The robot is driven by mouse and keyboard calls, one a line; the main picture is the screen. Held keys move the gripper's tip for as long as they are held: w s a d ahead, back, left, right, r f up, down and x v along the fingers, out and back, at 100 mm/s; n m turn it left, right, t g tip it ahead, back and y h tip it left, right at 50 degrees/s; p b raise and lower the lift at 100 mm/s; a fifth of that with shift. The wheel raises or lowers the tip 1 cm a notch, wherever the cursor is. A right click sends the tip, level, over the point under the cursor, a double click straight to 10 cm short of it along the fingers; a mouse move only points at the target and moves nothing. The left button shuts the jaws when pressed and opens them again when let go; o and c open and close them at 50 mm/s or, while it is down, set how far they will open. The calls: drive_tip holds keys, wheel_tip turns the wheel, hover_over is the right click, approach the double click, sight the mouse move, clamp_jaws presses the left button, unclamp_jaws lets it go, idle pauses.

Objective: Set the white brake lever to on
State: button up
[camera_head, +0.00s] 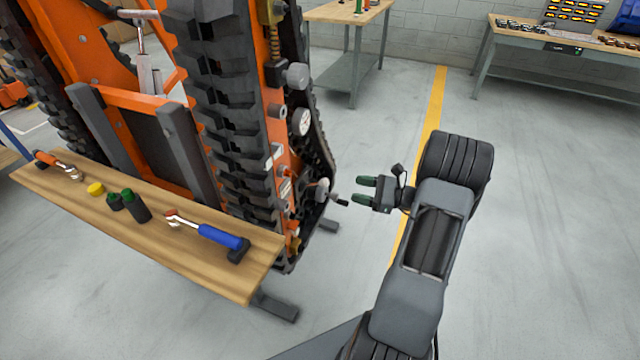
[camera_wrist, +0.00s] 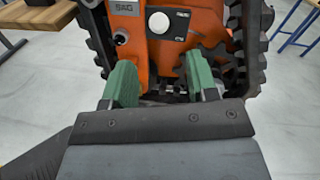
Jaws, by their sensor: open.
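The orange tracked carrier (camera_head: 288,160) stands on end with its controls along the right side. A pale round piece (camera_head: 323,187) with a dark-tipped handle sticks out low on that side; I cannot tell for certain whether it is the white brake lever. The lever's on and off marks are not legible. My gripper (camera_head: 362,190), with green fingers, is open and empty, just right of the dark handle tip and apart from the carrier. The wrist view shows empty space between the fingers (camera_wrist: 160,78).
Black tracks (camera_wrist: 247,45) flank the orange body. A wooden bench (camera_head: 160,235) with tools, including a blue-handled one (camera_head: 222,237), stands at the front left. Tables (camera_head: 345,12) stand at the back. The floor right of the carrier is clear, with a yellow line (camera_head: 432,115).

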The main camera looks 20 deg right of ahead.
sight(329, 183)
drive_tip(key=x, duration=1.2)
drive_tip(key=shift+w+a, duration=0.1)
drive_tip(key=shift+a, duration=0.05)
clamp_jaws()
